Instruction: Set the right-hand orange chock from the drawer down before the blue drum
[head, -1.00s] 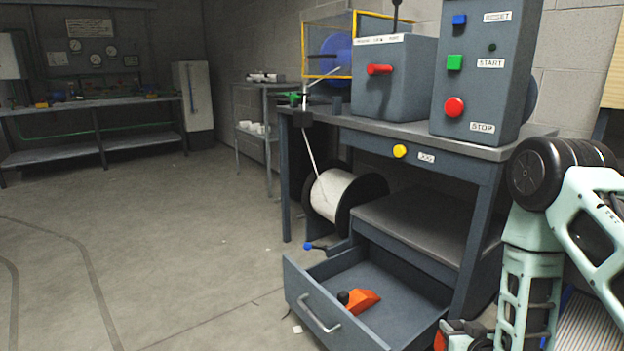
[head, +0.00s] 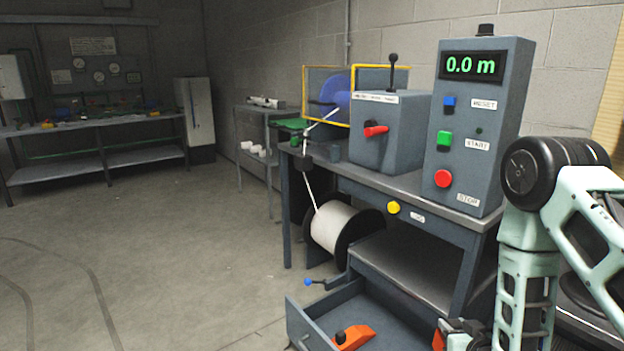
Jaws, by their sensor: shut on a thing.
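My gripper (head: 455,334) is at the bottom edge, right of the open drawer, and mostly cut off. It is shut on an orange piece (head: 438,341), seemingly the right-hand chock, of which only a sliver shows. Another orange chock (head: 354,337) with a dark knob lies in the drawer (head: 299,323), cut by the bottom edge. The blue drum (head: 335,92) is behind the yellow-framed guard at the bench's far end, partly hidden by the grey lever box. The floor before the drum is not clearly seen.
The bench (head: 400,187) carries a lever box (head: 385,150) and a control box (head: 470,130) reading 0.0 m. A white cable reel (head: 335,229) hangs below its left side. A shelf rack (head: 266,120) stands behind. Open floor (head: 170,235) lies to the left.

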